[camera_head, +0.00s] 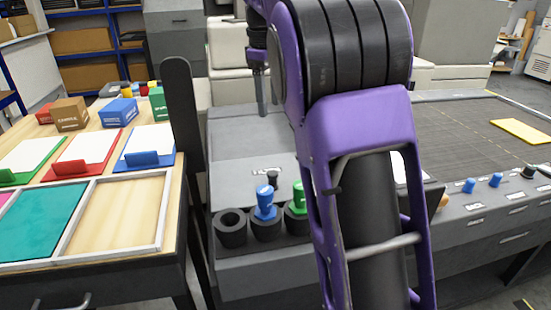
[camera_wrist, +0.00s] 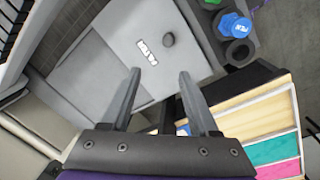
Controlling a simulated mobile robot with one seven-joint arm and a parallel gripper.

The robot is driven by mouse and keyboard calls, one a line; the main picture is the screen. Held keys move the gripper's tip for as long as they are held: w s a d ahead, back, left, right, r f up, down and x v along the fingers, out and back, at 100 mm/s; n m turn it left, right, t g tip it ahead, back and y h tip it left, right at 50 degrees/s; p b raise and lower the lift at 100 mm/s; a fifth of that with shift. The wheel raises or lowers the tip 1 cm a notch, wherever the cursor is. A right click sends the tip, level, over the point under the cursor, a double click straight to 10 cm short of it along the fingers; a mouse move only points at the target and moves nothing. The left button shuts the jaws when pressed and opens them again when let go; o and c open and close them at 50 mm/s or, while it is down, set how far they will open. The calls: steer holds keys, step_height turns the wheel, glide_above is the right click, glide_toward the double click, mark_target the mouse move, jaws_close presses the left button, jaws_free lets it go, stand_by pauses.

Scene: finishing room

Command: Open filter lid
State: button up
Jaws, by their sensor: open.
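The filter lid (camera_head: 235,145) is a flat grey panel on top of the grey machine, left of my arm in the head view. It lies flat and looks shut. In the head view a finger of my gripper (camera_head: 262,92) shows above the lid's far part; the rest is hidden by my arm.
Dark round holders (camera_head: 231,228) stand at the lid's near edge, with blue (camera_head: 265,203) and green (camera_head: 298,198) pieces in two. A wooden table (camera_head: 120,215) with trays and boxes is at left. A dark upright post (camera_head: 182,115) stands between table and machine.

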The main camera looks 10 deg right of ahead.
mark_target(273, 172)
steer(key=shift+m+g+y, duration=0.4)
steer(key=shift+g, duration=0.1)
steer(key=f+b, duration=0.1)
steer(key=f, duration=0.6)
steer(key=f+b, duration=0.1)
steer(key=f, duration=0.6)
steer(key=f+b, duration=0.1)
steer(key=f, duration=0.5)
steer(key=shift+d+f+b, duration=0.35)
steer(key=shift+f+b, duration=0.05)
steer(key=shift+c, duration=0.3)
jaws_close()
steer(key=shift+r, duration=0.1)
